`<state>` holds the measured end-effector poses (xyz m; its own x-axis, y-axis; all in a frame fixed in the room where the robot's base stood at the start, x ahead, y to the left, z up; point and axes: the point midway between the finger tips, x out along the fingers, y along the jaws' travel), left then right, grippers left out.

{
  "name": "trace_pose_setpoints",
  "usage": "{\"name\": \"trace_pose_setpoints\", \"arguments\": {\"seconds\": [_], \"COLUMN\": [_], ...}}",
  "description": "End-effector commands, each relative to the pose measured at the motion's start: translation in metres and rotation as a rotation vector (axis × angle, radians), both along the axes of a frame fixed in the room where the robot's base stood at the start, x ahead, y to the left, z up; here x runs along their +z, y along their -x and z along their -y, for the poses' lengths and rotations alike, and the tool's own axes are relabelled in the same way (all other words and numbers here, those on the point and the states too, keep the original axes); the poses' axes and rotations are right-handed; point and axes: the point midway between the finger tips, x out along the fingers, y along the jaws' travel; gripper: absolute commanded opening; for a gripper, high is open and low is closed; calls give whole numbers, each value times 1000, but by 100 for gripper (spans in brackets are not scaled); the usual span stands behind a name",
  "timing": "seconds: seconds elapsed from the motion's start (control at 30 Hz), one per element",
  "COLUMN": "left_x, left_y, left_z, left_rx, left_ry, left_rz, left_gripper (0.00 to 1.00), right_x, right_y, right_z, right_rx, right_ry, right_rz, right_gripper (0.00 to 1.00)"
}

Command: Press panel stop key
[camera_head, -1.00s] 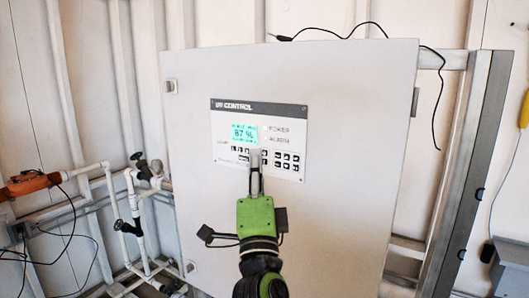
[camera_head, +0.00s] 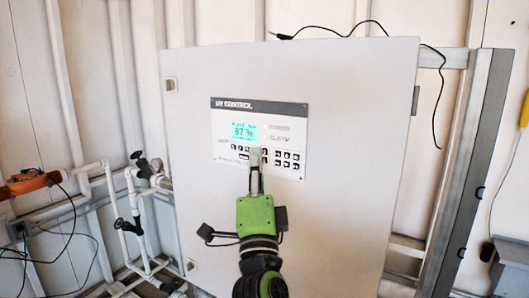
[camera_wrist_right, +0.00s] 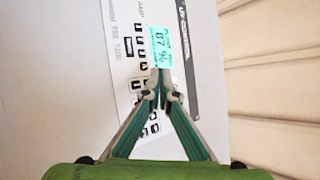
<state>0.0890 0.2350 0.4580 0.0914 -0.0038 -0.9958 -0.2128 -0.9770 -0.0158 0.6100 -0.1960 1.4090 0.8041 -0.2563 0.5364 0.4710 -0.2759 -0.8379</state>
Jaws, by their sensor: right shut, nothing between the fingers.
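The UV control panel (camera_head: 285,115) is on the front of a large light grey cabinet. Its lit screen (camera_head: 244,133) reads 87 %, and rows of small dark keys (camera_head: 288,160) sit below and to the right. My right gripper (camera_head: 255,155) is shut and empty, its fingertips in front of the key rows just below the screen. In the right wrist view the fingertips (camera_wrist_right: 160,75) meet at the screen's edge, with keys (camera_wrist_right: 153,122) showing between and beside the fingers. The fingers hide some keys. I cannot tell which key is the stop key or whether the tips touch the panel.
White pipes with black valves (camera_head: 140,168) run left of the cabinet (camera_head: 340,220). An orange device (camera_head: 30,183) with cables is at far left. A metal frame post (camera_head: 465,180) stands at right. A black cable (camera_head: 340,35) lies over the cabinet's top.

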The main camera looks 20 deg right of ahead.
Motion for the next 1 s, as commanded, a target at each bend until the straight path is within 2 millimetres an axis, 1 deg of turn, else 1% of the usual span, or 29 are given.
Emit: {"name": "trace_pose_setpoints", "arguments": {"seconds": [0.27, 0.53, 1.0], "left_x": [1, 11, 11], "left_y": [0, 0, 0], "left_z": [0, 0, 0], "left_rx": [0, 0, 0], "left_ry": [0, 0, 0], "left_rz": [0, 0, 0], "left_gripper": [40, 40, 40], "right_x": [1, 1, 0], "right_y": [0, -5, -6], "right_z": [0, 6, 7], "right_rx": [0, -1, 0], "right_ry": [0, 0, 0], "right_rz": [0, -2, 0], "right_gripper": [0, 0, 0]}}
